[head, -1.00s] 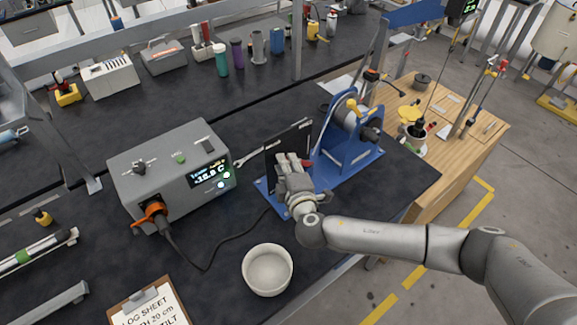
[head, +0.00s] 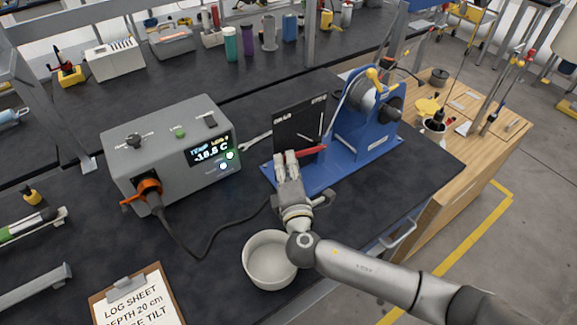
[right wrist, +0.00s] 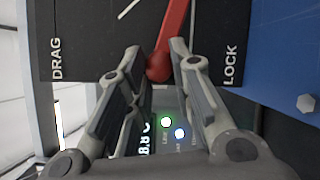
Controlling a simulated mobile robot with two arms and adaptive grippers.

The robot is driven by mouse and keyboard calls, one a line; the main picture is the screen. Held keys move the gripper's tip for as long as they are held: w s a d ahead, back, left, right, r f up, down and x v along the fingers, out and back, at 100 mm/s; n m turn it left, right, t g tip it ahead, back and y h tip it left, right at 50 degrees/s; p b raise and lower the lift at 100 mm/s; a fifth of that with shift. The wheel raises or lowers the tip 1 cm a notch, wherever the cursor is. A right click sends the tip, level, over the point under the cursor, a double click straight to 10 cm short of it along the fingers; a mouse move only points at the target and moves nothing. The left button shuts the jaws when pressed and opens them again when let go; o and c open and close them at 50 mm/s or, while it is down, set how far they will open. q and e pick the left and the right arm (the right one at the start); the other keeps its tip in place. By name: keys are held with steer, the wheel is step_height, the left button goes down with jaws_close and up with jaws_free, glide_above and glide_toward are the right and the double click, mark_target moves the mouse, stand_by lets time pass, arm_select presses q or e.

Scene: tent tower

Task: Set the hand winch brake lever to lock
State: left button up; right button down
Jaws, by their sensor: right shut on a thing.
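The hand winch (head: 345,165) has a blue frame and stands on the dark bench right of centre in the head view. Its black plate (head: 298,122) faces me, with a red brake lever (head: 312,150) in front. In the right wrist view the plate reads DRAG at left and LOCK (right wrist: 231,66) at right. The lever's round red end (right wrist: 158,66) lies between the two words, at neither. My right gripper (head: 286,157) is shut on this end; its fingers (right wrist: 157,60) are on both sides of it. My left gripper is not in view.
A grey control box (head: 155,150) with a lit display stands left of the winch; its cable runs across the bench. A white bowl (head: 268,262) sits close beside my right forearm. A clipboard (head: 140,300) lies at the front. A wooden table (head: 455,165) stands at right.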

steer(key=shift+r, duration=0.1)
steer(key=c, duration=1.3)
jaws_free()
steer(key=s, duration=0.4)
steer(key=s+d, duration=0.1)
steer(key=s, duration=0.7)
steer(key=shift+d+r, duration=0.15)
steer(key=shift+d, duration=0.15)
